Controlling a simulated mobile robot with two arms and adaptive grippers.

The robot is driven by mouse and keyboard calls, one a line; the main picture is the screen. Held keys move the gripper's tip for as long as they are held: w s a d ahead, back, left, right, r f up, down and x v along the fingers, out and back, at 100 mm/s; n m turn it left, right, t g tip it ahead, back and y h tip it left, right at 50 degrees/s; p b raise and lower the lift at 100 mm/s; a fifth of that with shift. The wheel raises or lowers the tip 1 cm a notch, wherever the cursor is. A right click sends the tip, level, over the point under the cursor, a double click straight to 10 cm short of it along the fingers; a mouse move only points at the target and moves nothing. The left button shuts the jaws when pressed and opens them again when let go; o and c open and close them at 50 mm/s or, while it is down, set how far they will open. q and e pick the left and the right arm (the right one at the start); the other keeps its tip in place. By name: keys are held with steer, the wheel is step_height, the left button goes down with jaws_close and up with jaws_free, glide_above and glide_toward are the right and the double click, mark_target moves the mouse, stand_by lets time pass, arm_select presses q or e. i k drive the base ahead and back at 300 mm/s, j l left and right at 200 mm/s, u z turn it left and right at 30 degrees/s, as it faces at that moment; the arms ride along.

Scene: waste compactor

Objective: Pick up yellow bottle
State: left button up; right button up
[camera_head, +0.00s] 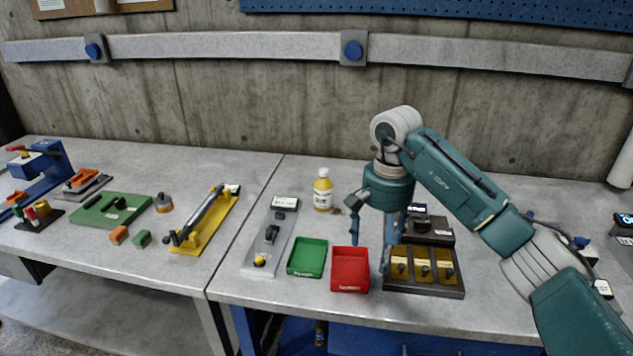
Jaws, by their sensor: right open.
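The yellow bottle (322,192) stands upright on the right-hand table, towards the back, with a pale label on its front. My right gripper (370,257) points down, open and empty, to the right of the bottle and nearer the table's front edge. Its fingers hang by the red bin and the dark tray. The bottle is apart from the gripper and fully in view. My left gripper does not show.
A green bin (307,258) and a red bin (350,270) stand at the front, beside a dark tray (424,292) with yellow compartments. A grey fixture plate (262,266) lies left of the bottle. The table behind the bottle is clear.

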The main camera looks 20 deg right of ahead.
mark_target(323, 188)
steer(key=i, duration=1.35)
